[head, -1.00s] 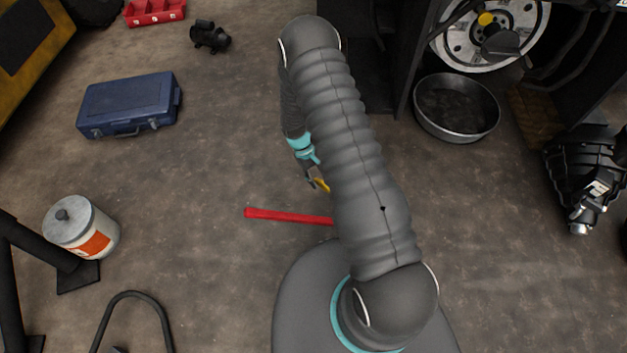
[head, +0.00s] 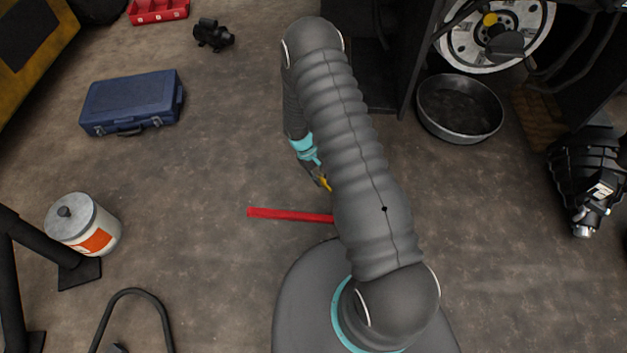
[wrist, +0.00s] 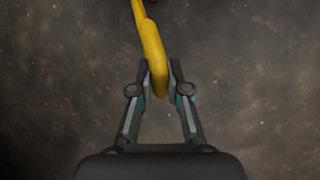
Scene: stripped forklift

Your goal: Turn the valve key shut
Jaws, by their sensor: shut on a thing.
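The valve key shows as a yellow curved bar (wrist: 152,45) in the wrist view, running from the top edge down between my fingertips. My gripper (wrist: 158,80) is shut on its near end. In the head view my gripper (head: 322,180) hangs left of my arm, with a small bit of the yellow key (head: 327,185) at its tips. My arm hides the rest of the key there. The valve itself cannot be made out. A small bit of red shows at the top edge of the wrist view.
A red bar (head: 288,215) lies below my gripper in the head view, its right end hidden by my arm. A blue case (head: 132,100), a white canister (head: 83,224) and a round metal pan (head: 459,108) stand around. The floor left of my gripper is clear.

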